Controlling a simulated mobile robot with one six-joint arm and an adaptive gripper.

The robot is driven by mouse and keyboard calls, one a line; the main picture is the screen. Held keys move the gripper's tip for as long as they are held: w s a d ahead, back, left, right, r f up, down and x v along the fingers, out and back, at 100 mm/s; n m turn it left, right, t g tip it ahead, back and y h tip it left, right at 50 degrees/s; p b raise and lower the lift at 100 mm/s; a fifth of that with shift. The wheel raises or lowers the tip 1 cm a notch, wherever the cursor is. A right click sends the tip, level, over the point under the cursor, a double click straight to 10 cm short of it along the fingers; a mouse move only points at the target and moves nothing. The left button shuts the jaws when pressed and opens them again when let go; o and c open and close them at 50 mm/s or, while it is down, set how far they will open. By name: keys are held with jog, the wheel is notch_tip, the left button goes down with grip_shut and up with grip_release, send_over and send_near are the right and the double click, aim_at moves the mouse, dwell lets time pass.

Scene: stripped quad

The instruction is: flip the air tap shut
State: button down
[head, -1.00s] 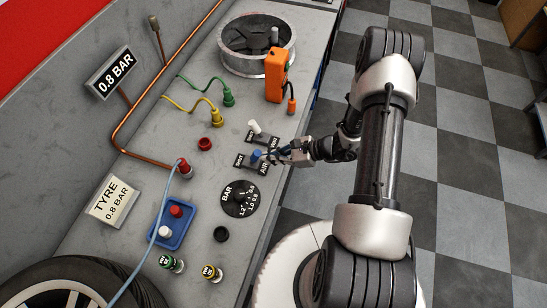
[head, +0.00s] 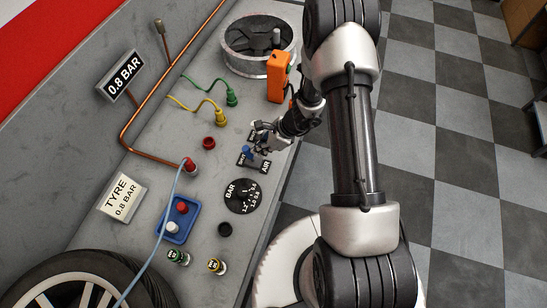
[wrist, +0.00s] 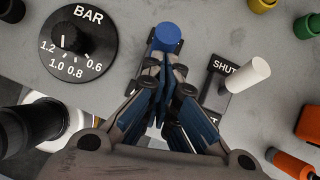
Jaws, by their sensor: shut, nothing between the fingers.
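The air tap is a blue lever (head: 246,152) on a black plate marked AIR (head: 265,167) on the grey bench, in the middle of the head view. The lever leans toward the left end of its plate; the end label is too small to read there. In the wrist view its round blue top (wrist: 167,38) shows just beyond my fingertips. My gripper (head: 259,128) is shut and empty, just above and right of the lever in the head view. It also shows in the wrist view (wrist: 163,62). I cannot tell whether the fingertips touch the lever.
The BAR dial (head: 241,195) is nearby. An orange device (head: 278,84) stands farther back.

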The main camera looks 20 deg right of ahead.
jog(key=shift+r, duration=0.15)
jog(key=shift+r+p, duration=0.45)
jog(key=shift+r, duration=0.25)
jog(key=d+f+p+v, duration=0.1)
jog(key=p+v, duration=0.1)
jog(key=v, duration=1.1)
jog(key=shift+s+p, duration=0.3)
jog(key=shift+p, duration=0.1)
jog(key=shift+d, duration=0.2)
